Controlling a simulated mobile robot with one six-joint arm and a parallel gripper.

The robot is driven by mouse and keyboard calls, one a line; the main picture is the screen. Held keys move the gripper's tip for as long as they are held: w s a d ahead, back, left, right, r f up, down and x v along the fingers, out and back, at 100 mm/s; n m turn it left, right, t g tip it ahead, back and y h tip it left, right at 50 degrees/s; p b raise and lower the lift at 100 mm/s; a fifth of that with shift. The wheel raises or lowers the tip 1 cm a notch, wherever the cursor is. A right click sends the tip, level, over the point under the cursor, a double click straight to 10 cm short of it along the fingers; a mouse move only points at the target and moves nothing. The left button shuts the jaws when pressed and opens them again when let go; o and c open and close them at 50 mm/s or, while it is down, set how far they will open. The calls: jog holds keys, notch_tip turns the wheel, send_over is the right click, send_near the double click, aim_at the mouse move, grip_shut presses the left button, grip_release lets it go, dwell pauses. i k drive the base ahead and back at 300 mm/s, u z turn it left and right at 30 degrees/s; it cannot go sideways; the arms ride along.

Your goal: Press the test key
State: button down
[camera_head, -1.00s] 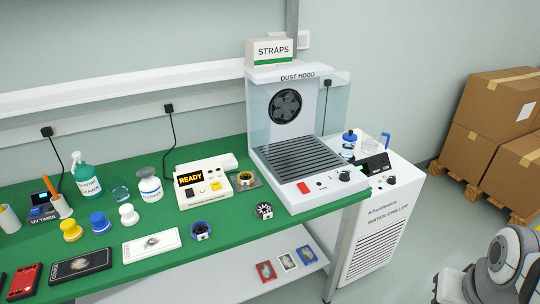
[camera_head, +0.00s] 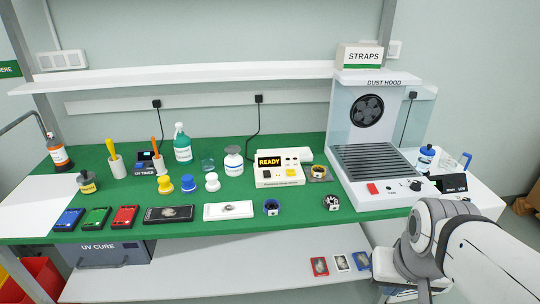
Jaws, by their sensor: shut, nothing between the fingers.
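A white tester box (camera_head: 277,181) stands on the green bench top in the middle of the view. The key labels are too small to read, so I cannot tell which is the test key. A small round piece on a stand (camera_head: 319,173) is at the box's right side. My arm shows at the lower right, in front of the bench and well apart from the tester. My gripper is not visible.
A dust hood (camera_head: 382,187) stands right of the tester. Watches (camera_head: 271,208) (camera_head: 331,202) and a white tray (camera_head: 228,218) lie in front. A shelf (camera_head: 200,75) runs above the bench.

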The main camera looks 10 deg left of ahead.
aim_at(290, 172)
jog(key=u, duration=0.55)
jog(key=i, duration=1)
